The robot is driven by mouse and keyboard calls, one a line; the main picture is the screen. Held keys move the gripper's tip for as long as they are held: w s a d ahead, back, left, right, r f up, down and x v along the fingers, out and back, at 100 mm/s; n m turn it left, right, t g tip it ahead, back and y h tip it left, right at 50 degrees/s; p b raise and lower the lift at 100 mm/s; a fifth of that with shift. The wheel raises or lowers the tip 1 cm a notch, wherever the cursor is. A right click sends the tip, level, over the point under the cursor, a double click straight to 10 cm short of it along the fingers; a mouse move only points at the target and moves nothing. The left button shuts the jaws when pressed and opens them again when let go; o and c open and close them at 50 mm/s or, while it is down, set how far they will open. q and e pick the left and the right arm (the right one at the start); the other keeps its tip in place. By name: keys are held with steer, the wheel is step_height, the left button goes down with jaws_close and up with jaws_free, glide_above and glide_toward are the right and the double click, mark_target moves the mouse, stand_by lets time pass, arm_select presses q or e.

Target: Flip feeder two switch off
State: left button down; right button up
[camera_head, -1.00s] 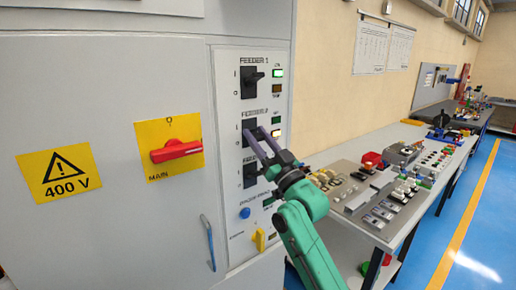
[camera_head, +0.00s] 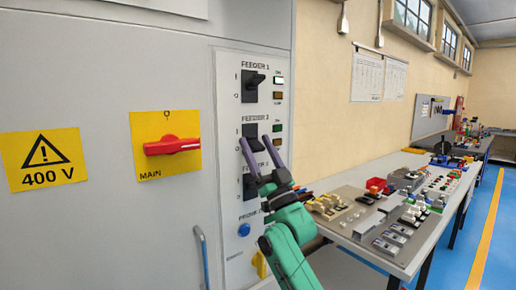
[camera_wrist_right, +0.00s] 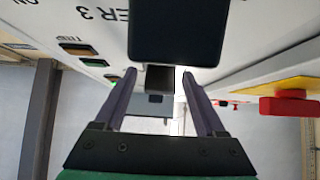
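The feeder two switch (camera_head: 253,131) is a dark block with a lever, the middle of three on the white panel. My right gripper (camera_head: 256,143) is open in front of it, its purple fingers pointing up and in at either side of the lever. In the right wrist view, upside down, a small dark lever (camera_wrist_right: 159,78) shows between the open fingers, with no clear contact. The large dark block (camera_wrist_right: 176,30) near the camera sits by the FEEDER 3 label. The exact lever position is hard to tell. My left gripper is out of view.
The feeder one switch (camera_head: 251,86) is above and the feeder three switch (camera_head: 249,187) below, close to my gripper. A red main handle (camera_head: 172,145) sits left. A blue button (camera_head: 244,230) is lower down. A workbench with parts (camera_head: 388,225) stands at right.

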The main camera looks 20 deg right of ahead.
steer(key=b+v, duration=0.5)
steer(key=v, duration=0.9)
steer(key=shift+s+f, duration=0.15)
steer(key=shift+f, duration=0.1)
